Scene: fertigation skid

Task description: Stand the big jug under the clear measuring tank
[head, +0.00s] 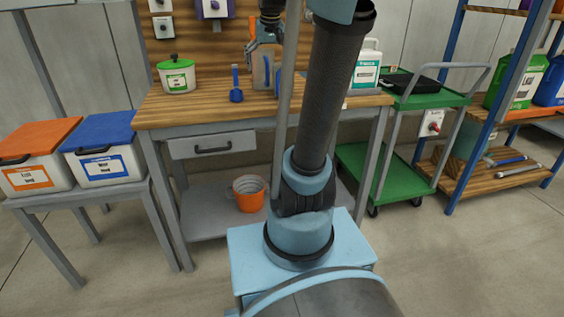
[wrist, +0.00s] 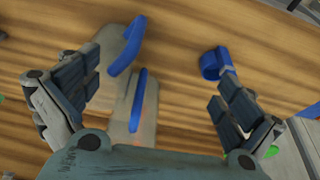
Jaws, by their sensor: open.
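Two greyish, see-through jugs with blue handles stand close together on the workbench. In the wrist view one jug (wrist: 108,62) is at upper left and the other jug (wrist: 128,140) is nearer my gripper; which is the big one is hard to tell. In the head view a jug (head: 261,72) shows beneath my gripper (head: 265,42), partly hidden by it and my arm. My gripper, also in the wrist view (wrist: 158,86), is open, its fingers spread above the jugs with nothing held. I cannot make out the clear measuring tank for certain.
A white bottle (head: 367,68) stands right. An orange bucket (head: 248,196) sits on the lower shelf. A green cart (head: 433,95) stands right of the bench.

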